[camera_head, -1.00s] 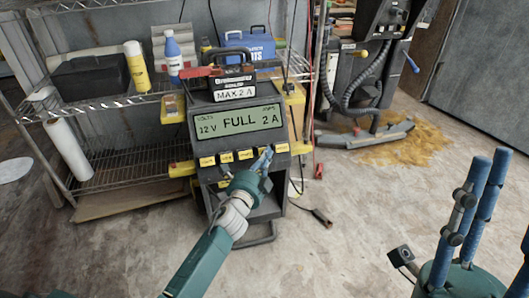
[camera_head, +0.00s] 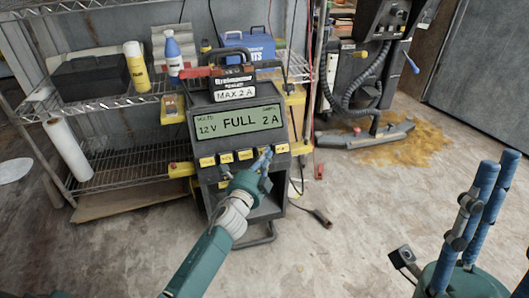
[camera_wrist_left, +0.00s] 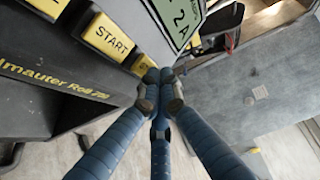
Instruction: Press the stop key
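A dark battery charger (camera_head: 204,108) stands in front of the shelf, its display (camera_head: 239,123) reading 12 V, FULL, 2 A. A row of yellow keys runs below the display. My left gripper (camera_head: 266,154) is at the right part of this row, fingers together and empty. In the left wrist view, the START key (camera_wrist_left: 108,37) is clear of the fingers. Beside it, another yellow key (camera_wrist_left: 142,65) is partly covered by the fingertips (camera_wrist_left: 161,82), its label mostly hidden. I cannot tell whether they touch it. My right gripper (camera_head: 498,162) stands empty at lower right, fingers apart.
A wire shelf (camera_head: 110,103) with a yellow bottle (camera_head: 136,68), a blue bottle (camera_head: 174,60) and a dark box is behind at left. A floor machine (camera_head: 365,75) stands at the back right by a brown spill. Cables with clamps hang right of the charger.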

